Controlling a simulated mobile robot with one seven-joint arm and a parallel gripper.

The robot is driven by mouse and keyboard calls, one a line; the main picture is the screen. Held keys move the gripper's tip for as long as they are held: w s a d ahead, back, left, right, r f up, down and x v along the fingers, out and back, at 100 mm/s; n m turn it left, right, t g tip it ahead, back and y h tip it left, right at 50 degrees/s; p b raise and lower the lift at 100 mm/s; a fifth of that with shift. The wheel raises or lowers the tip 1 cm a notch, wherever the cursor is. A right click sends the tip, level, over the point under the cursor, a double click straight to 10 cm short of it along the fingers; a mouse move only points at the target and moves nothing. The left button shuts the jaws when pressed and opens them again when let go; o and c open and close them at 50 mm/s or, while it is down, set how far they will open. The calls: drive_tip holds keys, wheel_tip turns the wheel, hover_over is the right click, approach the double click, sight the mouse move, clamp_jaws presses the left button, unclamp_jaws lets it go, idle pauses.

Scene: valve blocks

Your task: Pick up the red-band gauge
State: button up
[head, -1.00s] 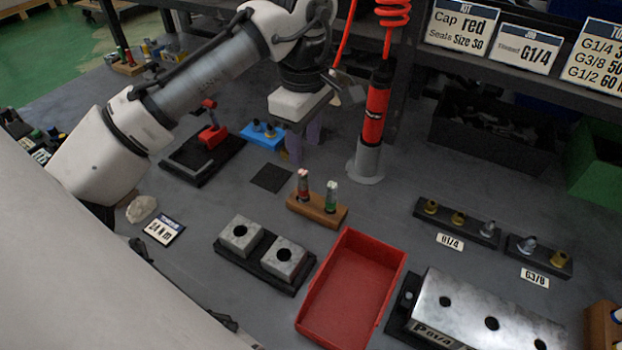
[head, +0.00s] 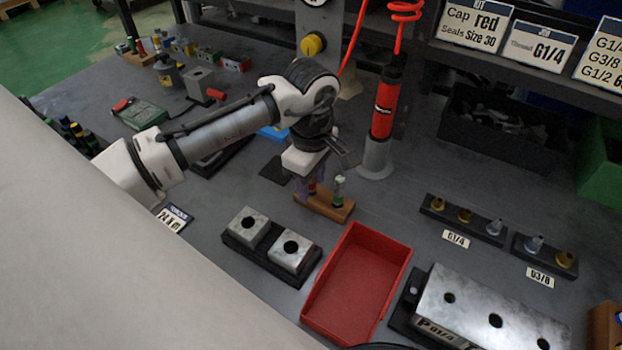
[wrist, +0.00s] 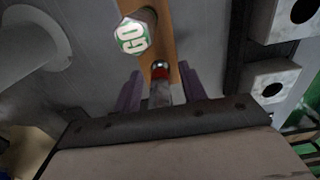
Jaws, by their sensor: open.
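The red-band gauge (head: 311,188) stands upright in a wooden holder (head: 322,208), partly hidden by my gripper in the head view. In the wrist view the gauge (wrist: 160,78) shows its metal top and red band between my two purple fingers. My gripper (wrist: 161,92) is open, with a finger on each side of the gauge; I cannot tell whether either touches it. In the head view my gripper (head: 316,180) is over the holder. A green-band gauge (head: 339,190) stands in the same holder to the right; its end reads GO in the wrist view (wrist: 133,37).
A red tray (head: 350,285) and two metal blocks with holes (head: 270,240) stand in front of the holder. A red cylinder on a grey stand (head: 378,150) is just behind to the right. A large valve block (head: 490,310) lies at the front right.

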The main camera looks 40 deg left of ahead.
drive_tip(key=shift+c, duration=0.4)
clamp_jaws()
drive_tip(key=shift+r, duration=0.15)
